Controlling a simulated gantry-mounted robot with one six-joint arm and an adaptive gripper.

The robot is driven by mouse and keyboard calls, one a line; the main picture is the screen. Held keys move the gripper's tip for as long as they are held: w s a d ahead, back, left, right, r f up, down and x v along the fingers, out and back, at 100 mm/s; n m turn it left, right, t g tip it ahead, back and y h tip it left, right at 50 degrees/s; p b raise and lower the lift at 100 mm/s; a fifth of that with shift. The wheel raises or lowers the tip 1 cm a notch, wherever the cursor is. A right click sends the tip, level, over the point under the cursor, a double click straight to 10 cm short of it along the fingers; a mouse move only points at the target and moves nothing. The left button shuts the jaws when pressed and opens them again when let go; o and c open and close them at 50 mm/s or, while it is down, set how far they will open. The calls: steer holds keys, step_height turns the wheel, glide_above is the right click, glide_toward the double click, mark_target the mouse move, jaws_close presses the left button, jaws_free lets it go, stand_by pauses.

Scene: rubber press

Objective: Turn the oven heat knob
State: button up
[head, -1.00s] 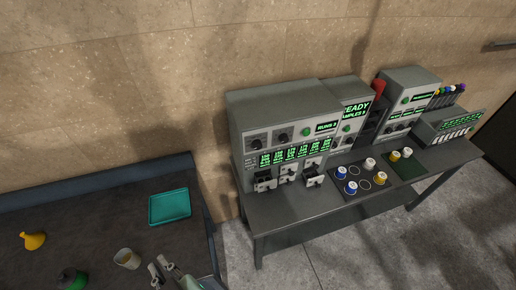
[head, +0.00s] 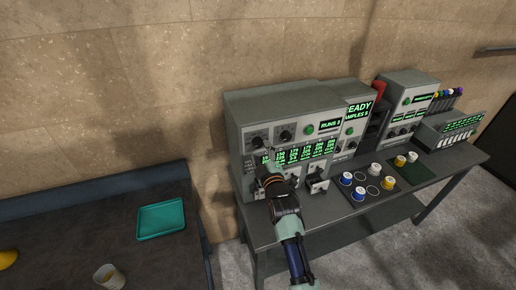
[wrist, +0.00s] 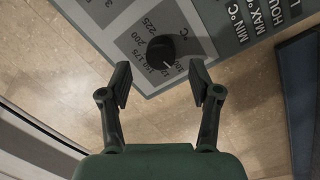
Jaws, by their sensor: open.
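Nothing is between the fingers. In the head view my gripper (head: 268,157) is at the front of the grey oven unit (head: 285,107), just below its left black knob (head: 257,142). My arm hides part of the unit's lower front.
A second dark knob (head: 284,135) and a green button (head: 309,129) are to the right on the same panel. Clamp-like fixtures (head: 318,181) stick out below. Colored cups (head: 388,184) stand on the bench. A teal tray (head: 162,219) lies on the left table.

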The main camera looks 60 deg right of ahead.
mark_target(259, 145)
steer(key=x, duration=0.3)
steer(key=shift+w+d, duration=0.15)
steer(key=shift+w, duration=0.05)
steer(key=c, duration=1.1)
steer(key=shift+c, duration=0.2)
